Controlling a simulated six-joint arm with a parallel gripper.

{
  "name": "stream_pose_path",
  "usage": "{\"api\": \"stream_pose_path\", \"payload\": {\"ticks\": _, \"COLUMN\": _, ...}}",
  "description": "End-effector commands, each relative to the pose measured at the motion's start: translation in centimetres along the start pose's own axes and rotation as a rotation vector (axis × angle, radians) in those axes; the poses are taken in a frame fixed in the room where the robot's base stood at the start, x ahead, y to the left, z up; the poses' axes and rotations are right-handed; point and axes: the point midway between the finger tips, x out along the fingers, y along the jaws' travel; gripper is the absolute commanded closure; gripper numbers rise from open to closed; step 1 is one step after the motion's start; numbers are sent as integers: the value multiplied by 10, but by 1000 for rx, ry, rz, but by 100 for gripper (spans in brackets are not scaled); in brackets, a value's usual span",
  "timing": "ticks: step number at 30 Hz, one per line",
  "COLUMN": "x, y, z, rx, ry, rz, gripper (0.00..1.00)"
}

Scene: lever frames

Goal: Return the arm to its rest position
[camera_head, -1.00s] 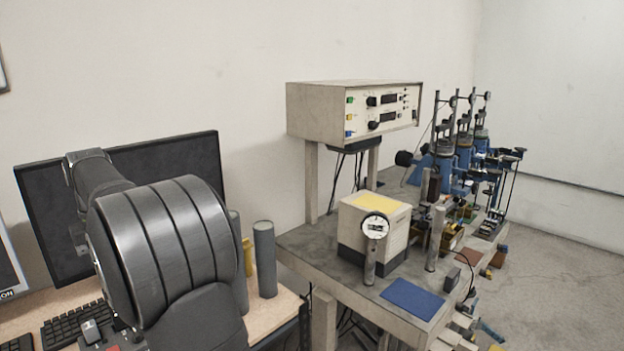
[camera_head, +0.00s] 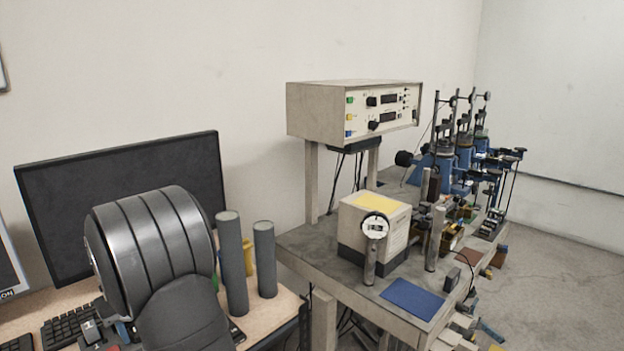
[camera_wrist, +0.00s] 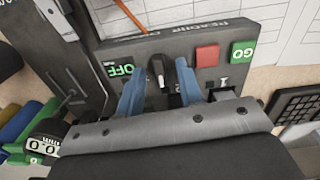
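In the wrist view my gripper (camera_wrist: 158,82) has its two blue fingers apart, with nothing held between them. Beyond the fingertips is a dark control panel (camera_wrist: 222,62). I cannot tell whether a finger touches the panel.
A black monitor (camera_head: 60,190) stands behind my arm, with a keyboard (camera_head: 72,322) at lower left. Two grey cylinders (camera_head: 232,265) (camera_head: 265,260) stand upright close to my arm's right. The grey bench (camera_head: 300,245) holds a beige instrument box (camera_head: 340,112).

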Motion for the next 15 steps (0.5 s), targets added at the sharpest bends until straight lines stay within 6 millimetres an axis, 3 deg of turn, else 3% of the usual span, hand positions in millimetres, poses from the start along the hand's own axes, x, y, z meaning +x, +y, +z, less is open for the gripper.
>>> {"api": "stream_pose_path", "payload": {"ticks": 15, "x": 0, "y": 0, "z": 0, "rx": -426, "ry": -1, "rz": 0, "gripper": 66}}
